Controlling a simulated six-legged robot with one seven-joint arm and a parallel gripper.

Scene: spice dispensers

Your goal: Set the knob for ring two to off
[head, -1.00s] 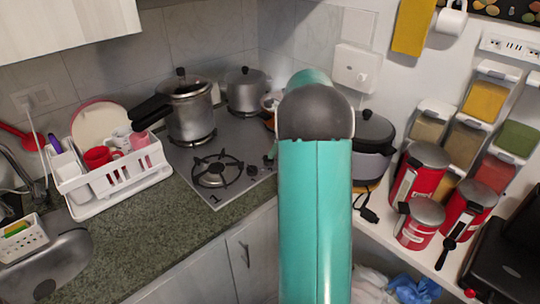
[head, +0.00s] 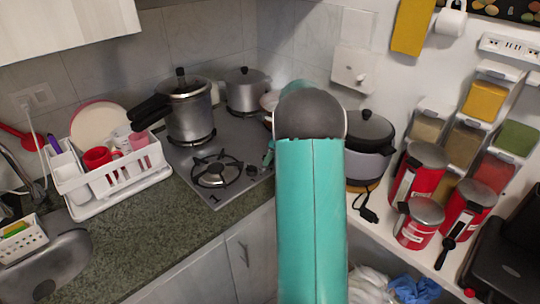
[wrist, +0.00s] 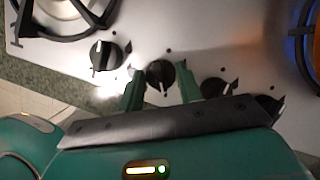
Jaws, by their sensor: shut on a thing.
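The steel hob (head: 188,164) in the head view has a front ring marked 1. In the wrist view its edge carries a row of black knobs. My gripper (wrist: 162,82) has one green finger on each side of the second knob from the left (wrist: 160,72) and is shut on it. Other knobs stand at its left (wrist: 103,56) and right (wrist: 218,87); one further right (wrist: 268,104) is partly hidden by my gripper. I cannot read which knob is for ring two. A blue flame glow (wrist: 289,50) shows at the right burner.
A pressure cooker (head: 190,110) and a lidded pot (head: 246,92) stand on the back of the hob. A white dish rack (head: 115,185) is left of it. A rice cooker (head: 370,150) and red canisters (head: 418,172) are at right. The front ring (head: 215,173) is bare.

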